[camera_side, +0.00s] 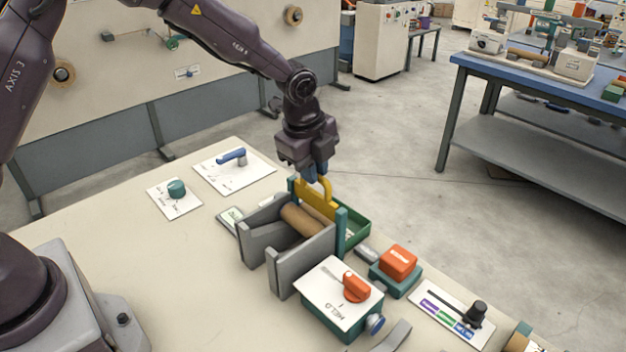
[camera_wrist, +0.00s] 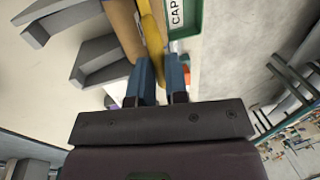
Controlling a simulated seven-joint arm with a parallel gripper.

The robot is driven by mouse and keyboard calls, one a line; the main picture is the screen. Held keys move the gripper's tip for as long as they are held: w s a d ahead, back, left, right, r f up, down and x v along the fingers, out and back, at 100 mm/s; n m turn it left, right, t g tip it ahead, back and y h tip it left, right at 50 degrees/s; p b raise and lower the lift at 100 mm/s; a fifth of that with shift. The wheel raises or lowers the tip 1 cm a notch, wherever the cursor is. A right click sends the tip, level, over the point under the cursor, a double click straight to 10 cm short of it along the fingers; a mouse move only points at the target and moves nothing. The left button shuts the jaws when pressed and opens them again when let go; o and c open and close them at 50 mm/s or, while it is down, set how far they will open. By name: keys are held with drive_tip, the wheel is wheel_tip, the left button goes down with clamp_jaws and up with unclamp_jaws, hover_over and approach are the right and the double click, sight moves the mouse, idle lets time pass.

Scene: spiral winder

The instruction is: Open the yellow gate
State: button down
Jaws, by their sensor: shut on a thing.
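The yellow gate (camera_side: 312,199) stands between two teal posts at the far end of a grey channel. It has a curved yellow handle (camera_side: 327,190) on top. My gripper (camera_side: 318,177) points down from above and is shut on the handle. In the wrist view, my gripper's blue fingers (camera_wrist: 161,75) sit at the yellow gate (camera_wrist: 153,38); the exact contact is partly hidden. A brown cylinder (camera_side: 303,218) lies in the channel just in front of the gate.
A green tray (camera_side: 357,236) lies beyond the gate. Grey walls (camera_side: 305,257) flank the channel. Nearby are a white panel with an orange knob (camera_side: 356,287), an orange block (camera_side: 398,262), a black lever (camera_side: 474,312), a blue lever (camera_side: 232,156) and a teal knob (camera_side: 177,188).

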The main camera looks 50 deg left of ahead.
drive_tip(key=c, duration=1.1)
unclamp_jaws()
drive_tip(key=s+r, duration=0.1)
drive_tip(key=r, duration=0.7)
drive_tip(key=s+r, duration=0.1)
drive_tip(key=r, duration=0.3)
drive_tip(key=shift+s+r, duration=0.3)
